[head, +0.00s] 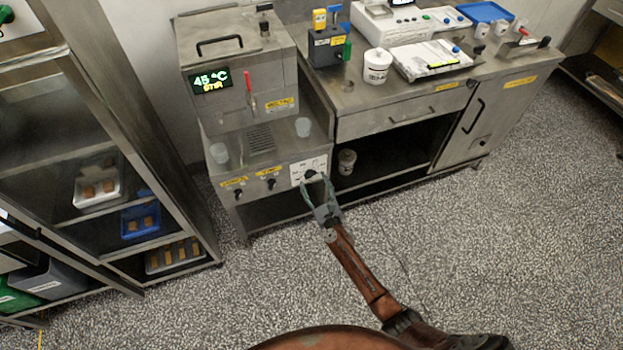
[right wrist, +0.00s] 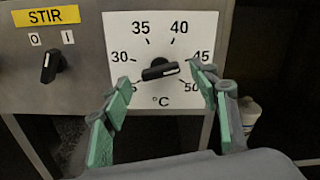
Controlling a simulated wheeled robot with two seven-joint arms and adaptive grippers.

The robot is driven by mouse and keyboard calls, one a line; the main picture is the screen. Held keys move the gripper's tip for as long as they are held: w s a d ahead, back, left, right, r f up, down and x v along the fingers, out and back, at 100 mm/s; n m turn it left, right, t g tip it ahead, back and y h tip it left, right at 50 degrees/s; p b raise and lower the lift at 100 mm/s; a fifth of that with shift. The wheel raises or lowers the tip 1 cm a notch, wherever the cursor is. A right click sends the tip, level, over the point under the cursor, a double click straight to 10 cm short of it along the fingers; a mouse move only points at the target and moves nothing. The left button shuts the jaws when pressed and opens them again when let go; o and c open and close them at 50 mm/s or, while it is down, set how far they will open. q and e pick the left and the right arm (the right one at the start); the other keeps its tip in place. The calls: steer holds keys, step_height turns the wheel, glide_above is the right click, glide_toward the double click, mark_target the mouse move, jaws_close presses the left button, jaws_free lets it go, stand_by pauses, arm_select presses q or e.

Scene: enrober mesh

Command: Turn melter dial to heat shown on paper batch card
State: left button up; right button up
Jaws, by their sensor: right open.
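The knob's white mark points right, between 45 and 50. My right gripper (right wrist: 163,84) is open, its green-padded fingers either side of the dial, with gaps beside the knob; it also shows in the head view (head: 317,187). A finger partly hides the low end of the scale. I cannot make out a batch card. My left gripper is out of view.
A STIR switch (right wrist: 51,66) sits left of the dial. A steel rack (head: 125,150) with trays stands left. The bench at right holds a white tub (head: 377,65) and instruments. The speckled floor is clear.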

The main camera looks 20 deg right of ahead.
mark_target(310, 174)
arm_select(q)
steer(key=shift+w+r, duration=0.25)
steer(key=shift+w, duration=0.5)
arm_select(e)
steer(key=shift+w, duration=1.3)
steer(key=shift+c, duration=0.4)
steer(key=c, duration=1.1)
